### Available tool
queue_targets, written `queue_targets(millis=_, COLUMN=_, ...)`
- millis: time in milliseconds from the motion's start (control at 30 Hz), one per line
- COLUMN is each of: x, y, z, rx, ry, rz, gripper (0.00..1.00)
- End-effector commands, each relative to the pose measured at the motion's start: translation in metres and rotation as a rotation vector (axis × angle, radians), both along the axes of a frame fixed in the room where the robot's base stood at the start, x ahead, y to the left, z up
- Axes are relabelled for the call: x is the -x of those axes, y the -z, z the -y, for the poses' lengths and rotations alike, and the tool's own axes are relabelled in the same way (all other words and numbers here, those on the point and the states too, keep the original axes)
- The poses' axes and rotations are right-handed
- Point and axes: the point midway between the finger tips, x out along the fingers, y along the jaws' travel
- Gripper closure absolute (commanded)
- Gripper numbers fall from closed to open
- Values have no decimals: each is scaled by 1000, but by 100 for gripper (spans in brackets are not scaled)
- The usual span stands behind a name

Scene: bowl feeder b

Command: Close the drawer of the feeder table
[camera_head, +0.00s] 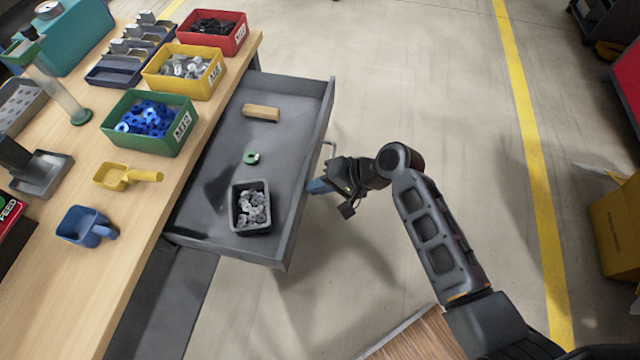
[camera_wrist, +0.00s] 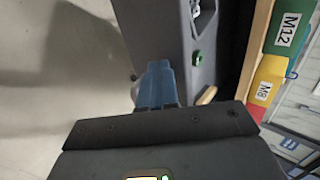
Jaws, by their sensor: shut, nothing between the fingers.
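The drawer (camera_head: 215,212) of the feeder table (camera_head: 128,268) is pulled far out, and its grey inside is in full view. Its front panel (camera_head: 300,205) faces right, with a bar handle (camera_head: 329,150) toward the far end. My gripper (camera_head: 316,187) is at the outer side of the front panel, nearer than the handle. Its blue fingers are shut with nothing between them. In the wrist view the fingers (camera_wrist: 157,82) point at the drawer front (camera_wrist: 160,30); I cannot tell whether they touch it.
In the drawer lie a wooden block (camera_head: 261,113), a green ring (camera_head: 251,158) and a dark bin (camera_head: 250,222) of metal parts. On the tabletop stand red (camera_head: 236,40), yellow (camera_head: 205,85) and green (camera_head: 155,146) bins and two scoops.

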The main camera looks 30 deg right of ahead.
Motion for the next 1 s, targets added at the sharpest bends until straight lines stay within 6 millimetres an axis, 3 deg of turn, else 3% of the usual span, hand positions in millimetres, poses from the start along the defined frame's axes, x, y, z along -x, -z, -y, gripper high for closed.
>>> queue_targets(millis=167, x=-5, y=0, z=-4, rx=0, ry=-1, rz=2, gripper=100)
queue_targets(millis=367, x=-25, y=-1, z=-25, rx=0, ry=-5, rz=3, gripper=100)
queue_targets(millis=1000, x=-144, y=3, z=-144, rx=1, ry=-6, rz=3, gripper=100)
